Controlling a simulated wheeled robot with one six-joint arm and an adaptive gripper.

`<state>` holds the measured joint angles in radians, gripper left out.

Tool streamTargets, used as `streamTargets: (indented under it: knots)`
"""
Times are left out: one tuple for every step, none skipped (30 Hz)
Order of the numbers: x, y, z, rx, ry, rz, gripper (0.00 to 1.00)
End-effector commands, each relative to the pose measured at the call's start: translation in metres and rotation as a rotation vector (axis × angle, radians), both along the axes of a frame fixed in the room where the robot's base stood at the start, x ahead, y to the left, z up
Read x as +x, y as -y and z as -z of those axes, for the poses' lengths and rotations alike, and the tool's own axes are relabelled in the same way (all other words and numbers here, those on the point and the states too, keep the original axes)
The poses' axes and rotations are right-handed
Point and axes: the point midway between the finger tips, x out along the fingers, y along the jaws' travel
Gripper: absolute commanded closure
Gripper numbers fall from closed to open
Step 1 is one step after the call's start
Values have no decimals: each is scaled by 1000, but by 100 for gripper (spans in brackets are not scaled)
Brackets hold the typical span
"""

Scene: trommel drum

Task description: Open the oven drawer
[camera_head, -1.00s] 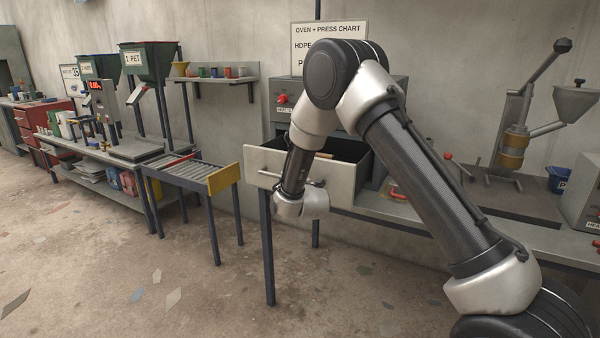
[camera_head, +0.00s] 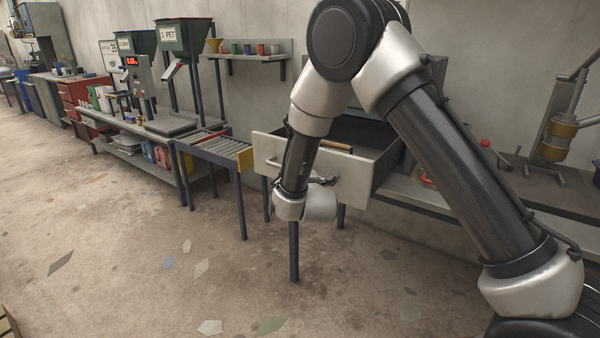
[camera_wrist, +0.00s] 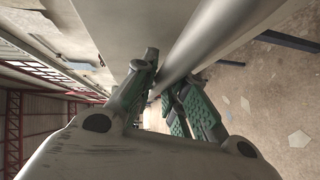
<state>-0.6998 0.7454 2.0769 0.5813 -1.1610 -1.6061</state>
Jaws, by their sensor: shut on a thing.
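The oven drawer (camera_head: 353,183) stands pulled out, with its pale front panel clear of the grey oven (camera_head: 438,72). Its dark inside shows from above. My gripper (camera_head: 322,182) is at the front of the drawer, low on the panel. In the wrist view my gripper's green-padded fingers (camera_wrist: 166,78) are shut on the drawer handle (camera_wrist: 200,42), a round grey bar running between them. My arm hides part of the drawer front and much of the oven.
A roller table (camera_head: 214,147) with a yellow end plate stands just left of the drawer. A bench (camera_head: 420,196) with a press runs to the right. The floor (camera_head: 150,245) in front is open, with scattered flat flakes.

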Motion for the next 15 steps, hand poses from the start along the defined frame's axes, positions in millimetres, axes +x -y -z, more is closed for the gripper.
streamTargets:
  knots:
    - [0,0,1,0,-2,1,100]
    - [0,0,1,0,-2,1,100]
    - [0,0,1,0,-2,1,100]
    - [0,0,1,0,-2,1,100]
    - [0,0,1,0,-2,1,84]
    - [0,0,1,0,-2,0,77]
    - [0,0,1,0,-2,0,72]
    - [0,0,1,0,-1,0,66]
    - [0,0,1,0,-1,0,65]
    - [0,0,0,0,-1,0,65]
    - [0,0,0,0,-1,0,65]
    - [0,0,0,0,-1,0,65]
    - [0,0,0,0,-1,0,65]
    - [0,0,0,0,-1,0,65]
    - [0,0,0,0,-1,0,65]
